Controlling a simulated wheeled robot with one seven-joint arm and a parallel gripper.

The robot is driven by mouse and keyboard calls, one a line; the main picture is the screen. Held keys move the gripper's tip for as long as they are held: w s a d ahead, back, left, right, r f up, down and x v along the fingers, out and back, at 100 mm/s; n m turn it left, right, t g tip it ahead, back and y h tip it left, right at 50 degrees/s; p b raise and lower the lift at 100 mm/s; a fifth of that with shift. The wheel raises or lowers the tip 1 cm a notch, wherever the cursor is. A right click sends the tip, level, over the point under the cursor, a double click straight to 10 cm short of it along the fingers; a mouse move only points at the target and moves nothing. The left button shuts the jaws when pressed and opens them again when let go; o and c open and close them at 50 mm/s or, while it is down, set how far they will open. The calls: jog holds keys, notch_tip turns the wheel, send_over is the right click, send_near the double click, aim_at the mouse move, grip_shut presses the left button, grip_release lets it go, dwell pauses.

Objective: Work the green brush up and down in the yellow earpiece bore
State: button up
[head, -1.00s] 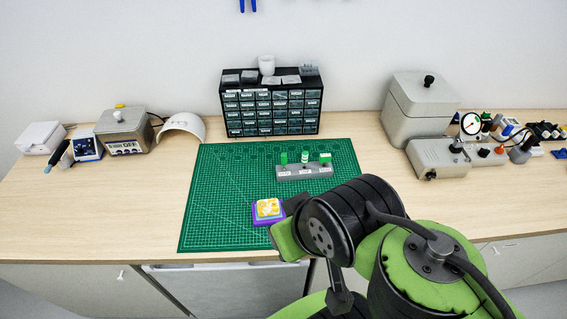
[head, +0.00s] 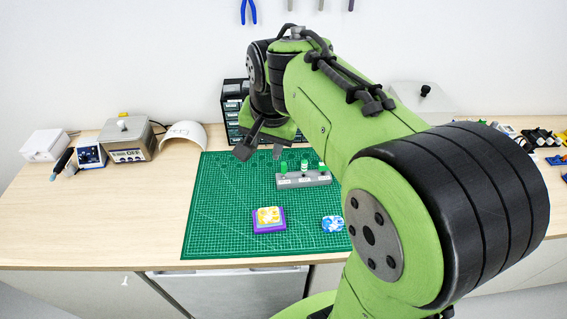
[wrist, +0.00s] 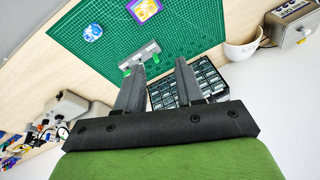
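The yellow earpiece (head: 268,214) sits on a purple block (head: 269,227) on the green mat; both show in the wrist view too (wrist: 146,8). A grey rack (head: 304,181) behind it holds three upright green-topped tools (head: 304,169). I cannot tell which one is the green brush. The rack also shows in the wrist view (wrist: 140,54). My gripper (head: 260,152) is in the air, left of the rack in the head view and in front of the drawer cabinet. Its fingers are apart with nothing between them (wrist: 160,64). The bore is too small to make out.
A blue and white piece (head: 332,223) lies on the mat right of the purple block. The drawer cabinet (head: 232,105) stands at the back, partly hidden by my arm. A white curved cover (head: 183,134) and a grey OFF-display unit (head: 127,140) stand left. The mat's left part is clear.

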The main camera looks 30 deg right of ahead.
jog(key=w+d+f+m+g+p, duration=0.1)
jog(key=w+d+f+m, duration=0.1)
jog(key=w+d+m, duration=0.35)
jog(key=m+g+p, duration=0.2)
jog(key=m+p, duration=0.2)
jog(key=m, duration=0.4)
send_over(284, 163)
notch_tip(284, 163, down, 17)
notch_tip(284, 163, down, 11)
jog(key=b, duration=0.5)
jog(key=shift+w+r+b, duration=0.1)
jog(key=shift+b, duration=0.3)
jog(key=shift+r, duration=0.1)
jog(key=shift+r, duration=0.1)
grip_shut()
